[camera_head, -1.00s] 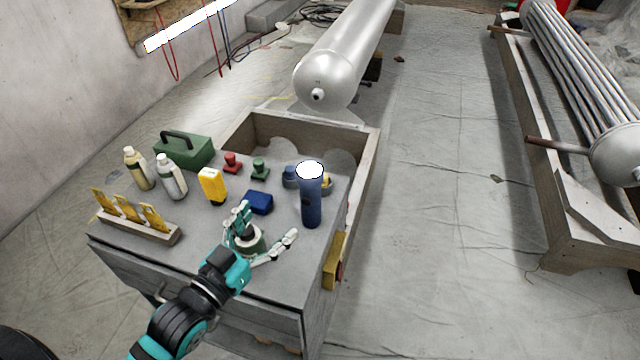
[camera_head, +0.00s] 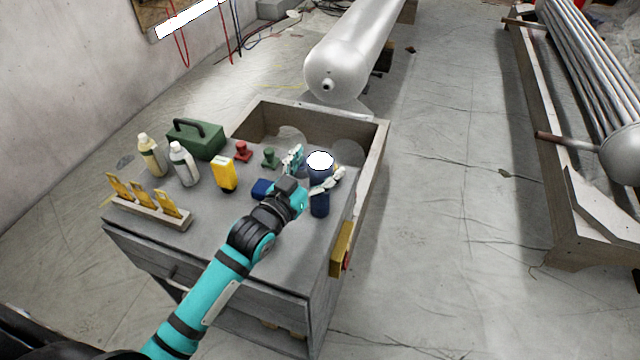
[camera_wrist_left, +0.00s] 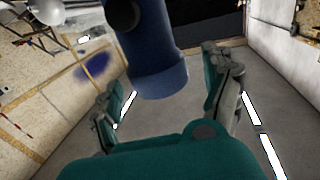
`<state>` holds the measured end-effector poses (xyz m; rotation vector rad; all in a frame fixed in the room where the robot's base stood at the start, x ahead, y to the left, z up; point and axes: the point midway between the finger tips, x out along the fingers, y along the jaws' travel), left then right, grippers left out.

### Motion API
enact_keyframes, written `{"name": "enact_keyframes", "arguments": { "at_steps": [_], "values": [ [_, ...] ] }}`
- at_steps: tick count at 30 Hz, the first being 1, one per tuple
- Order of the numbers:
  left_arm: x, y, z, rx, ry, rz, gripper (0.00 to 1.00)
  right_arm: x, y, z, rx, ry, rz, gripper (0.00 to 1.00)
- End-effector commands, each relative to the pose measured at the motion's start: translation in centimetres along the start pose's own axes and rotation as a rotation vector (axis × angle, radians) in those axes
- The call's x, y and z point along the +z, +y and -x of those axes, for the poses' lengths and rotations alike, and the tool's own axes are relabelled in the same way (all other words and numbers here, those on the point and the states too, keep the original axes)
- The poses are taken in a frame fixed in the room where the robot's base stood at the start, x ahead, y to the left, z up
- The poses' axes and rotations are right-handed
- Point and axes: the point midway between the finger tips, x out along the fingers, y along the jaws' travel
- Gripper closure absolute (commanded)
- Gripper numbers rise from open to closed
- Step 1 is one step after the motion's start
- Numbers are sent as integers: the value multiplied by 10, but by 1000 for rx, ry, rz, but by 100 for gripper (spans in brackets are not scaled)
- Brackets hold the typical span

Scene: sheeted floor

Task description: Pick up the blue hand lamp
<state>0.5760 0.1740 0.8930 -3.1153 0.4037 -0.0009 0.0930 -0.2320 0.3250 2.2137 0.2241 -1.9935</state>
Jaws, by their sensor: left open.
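The blue hand lamp (camera_head: 320,204) stands upright near the right edge of the grey bench top, its round white lens facing up. My left gripper (camera_head: 314,174) is at the lamp's upper part, with one finger to its left and the other crossing in front of it. In the left wrist view the lamp's blue body (camera_wrist_left: 155,50) lies between the two spread fingers of my left gripper (camera_wrist_left: 168,88), with gaps on both sides. The gripper is open. My right gripper is in neither view.
The bench top (camera_head: 225,255) also holds a green toolbox (camera_head: 197,140), two bottles (camera_head: 184,163), a yellow box (camera_head: 224,175), a dark blue box (camera_head: 261,189), and red (camera_head: 242,151) and green (camera_head: 270,157) knobs. A wooden holder (camera_head: 150,213) with yellow tags sits at left.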

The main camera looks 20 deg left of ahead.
Motion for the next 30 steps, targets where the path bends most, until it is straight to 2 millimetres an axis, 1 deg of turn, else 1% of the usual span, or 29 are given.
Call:
{"name": "enact_keyframes", "arguments": {
  "at_steps": [1, 4, 11, 12, 30],
  "values": [
    [-1, 0, -8, 1, 2, 1, 17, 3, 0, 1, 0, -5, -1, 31],
    [0, 1, -16, 1, 1, 0, 17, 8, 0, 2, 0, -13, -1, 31],
    [0, 1, -19, 1, -1, 0, 17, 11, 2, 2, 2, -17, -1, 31],
    [0, 1, -19, 1, 0, 0, 18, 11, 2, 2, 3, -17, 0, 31],
    [0, 0, -18, 0, 0, 0, 97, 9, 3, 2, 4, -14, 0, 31]
  ]
}}
